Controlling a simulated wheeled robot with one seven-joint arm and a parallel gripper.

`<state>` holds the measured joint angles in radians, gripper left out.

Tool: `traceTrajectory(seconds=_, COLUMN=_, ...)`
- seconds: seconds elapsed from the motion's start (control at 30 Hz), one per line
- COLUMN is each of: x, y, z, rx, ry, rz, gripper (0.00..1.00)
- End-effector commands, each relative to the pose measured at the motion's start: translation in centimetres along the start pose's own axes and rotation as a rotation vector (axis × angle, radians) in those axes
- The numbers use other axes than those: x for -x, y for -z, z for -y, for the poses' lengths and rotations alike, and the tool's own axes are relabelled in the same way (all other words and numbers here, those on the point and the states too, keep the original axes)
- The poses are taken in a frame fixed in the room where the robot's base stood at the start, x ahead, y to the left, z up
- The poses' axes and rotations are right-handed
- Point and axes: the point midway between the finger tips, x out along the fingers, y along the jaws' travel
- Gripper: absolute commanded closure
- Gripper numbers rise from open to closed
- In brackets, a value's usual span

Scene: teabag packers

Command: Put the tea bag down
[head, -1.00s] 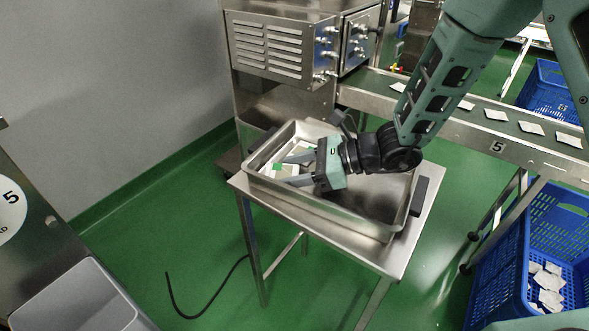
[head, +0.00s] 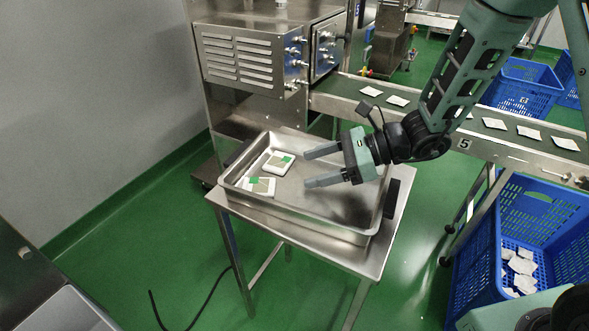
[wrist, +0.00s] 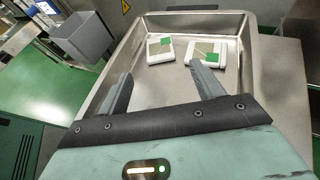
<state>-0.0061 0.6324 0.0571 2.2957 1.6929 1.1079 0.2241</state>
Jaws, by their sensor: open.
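Two flat white tea bags with green and tan patches lie in the metal tray (head: 300,218). The far tea bag (head: 279,163) is toward the tray's back left, and the near tea bag (head: 261,187) is toward its left end. They also show in the wrist view, one on the left (wrist: 160,48) and one on the right (wrist: 205,53). Both look flat on the tray floor. My gripper (head: 306,169) is open and empty, to the right of both bags and apart from them. In the wrist view its fingers (wrist: 162,72) point toward the bags with bare tray between.
The tray stands on a steel table (head: 392,246). A conveyor (head: 430,112) with several white packets runs behind at right. Blue crates (head: 525,215) stand on the right. A steel machine (head: 245,57) stands behind the tray. The tray's right part is clear.

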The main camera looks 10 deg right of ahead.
Motion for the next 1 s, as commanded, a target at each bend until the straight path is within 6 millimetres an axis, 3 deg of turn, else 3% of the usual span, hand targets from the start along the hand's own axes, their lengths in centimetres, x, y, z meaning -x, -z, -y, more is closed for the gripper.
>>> traceTrajectory(seconds=0.1, x=1.2, y=0.0, z=0.0, rx=-0.001, ry=0.001, rz=0.000, gripper=0.33)
traceTrajectory(seconds=0.3, x=1.5, y=-0.3, z=-0.6, rx=0.020, ry=-0.021, rz=-0.006, gripper=0.33)
traceTrajectory(seconds=0.37, x=1.1, y=-0.9, z=-1.9, rx=0.067, ry=-0.070, rz=-0.020, gripper=0.33)
traceTrajectory(seconds=0.47, x=0.5, y=-2.5, z=-6.0, rx=0.225, ry=-0.219, rz=-0.067, gripper=0.33)
traceTrajectory(seconds=0.6, x=0.9, y=-3.8, z=-14.0, rx=0.605, ry=-0.530, rz=-0.176, gripper=0.33)
traceTrajectory(seconds=0.73, x=3.1, y=-3.3, z=-19.6, rx=1.047, ry=-0.820, rz=-0.287, gripper=0.33)
traceTrajectory(seconds=0.83, x=5.1, y=-2.7, z=-21.7, rx=1.390, ry=-1.010, rz=-0.364, gripper=0.33)
traceTrajectory(seconds=1.0, x=7.2, y=-2.7, z=-22.2, rx=1.854, ry=-1.226, rz=-0.455, gripper=0.33)
